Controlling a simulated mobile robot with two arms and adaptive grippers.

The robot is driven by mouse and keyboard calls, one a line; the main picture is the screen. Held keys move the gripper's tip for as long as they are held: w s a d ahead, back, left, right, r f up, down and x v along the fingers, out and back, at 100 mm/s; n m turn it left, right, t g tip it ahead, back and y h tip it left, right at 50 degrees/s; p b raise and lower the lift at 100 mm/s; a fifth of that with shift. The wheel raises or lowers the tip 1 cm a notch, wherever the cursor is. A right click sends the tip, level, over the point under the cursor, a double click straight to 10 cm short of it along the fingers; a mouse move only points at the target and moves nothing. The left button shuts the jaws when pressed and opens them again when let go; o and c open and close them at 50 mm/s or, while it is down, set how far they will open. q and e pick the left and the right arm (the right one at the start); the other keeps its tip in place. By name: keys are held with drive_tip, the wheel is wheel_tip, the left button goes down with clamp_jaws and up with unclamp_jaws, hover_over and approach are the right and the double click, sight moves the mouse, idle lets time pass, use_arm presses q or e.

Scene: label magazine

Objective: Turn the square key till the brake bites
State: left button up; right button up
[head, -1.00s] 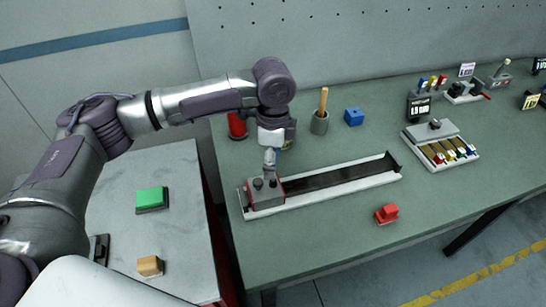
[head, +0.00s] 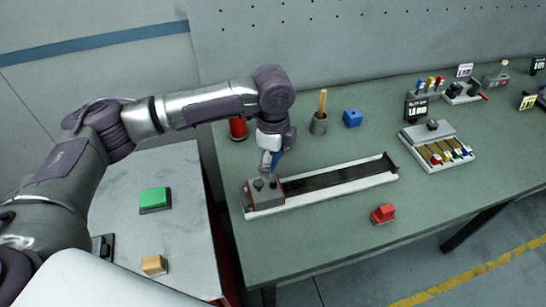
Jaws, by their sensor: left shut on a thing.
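The label magazine (head: 340,180) is a long pale tray with a dark channel, lying on the green bench. A grey block with red edges (head: 264,193) sits at its left end, with a small dark knob (head: 258,184) on top. My left gripper (head: 270,172) points down over this block, its fingers shut at the block's top. The square key is hidden by the fingers, so its angle cannot be read. Whether the brake bites cannot be seen. My right gripper is not in view.
A red cylinder (head: 238,129), a cup with a wooden handle (head: 319,123) and a blue block (head: 352,118) stand behind the magazine. A red block (head: 383,213) lies in front. A tray of coloured pieces (head: 446,152) is at right. A pale side table (head: 180,235) is at left.

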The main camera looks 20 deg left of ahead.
use_arm(q)
drive_tip(key=shift+m, duration=0.3)
drive_tip(key=o, duration=1)
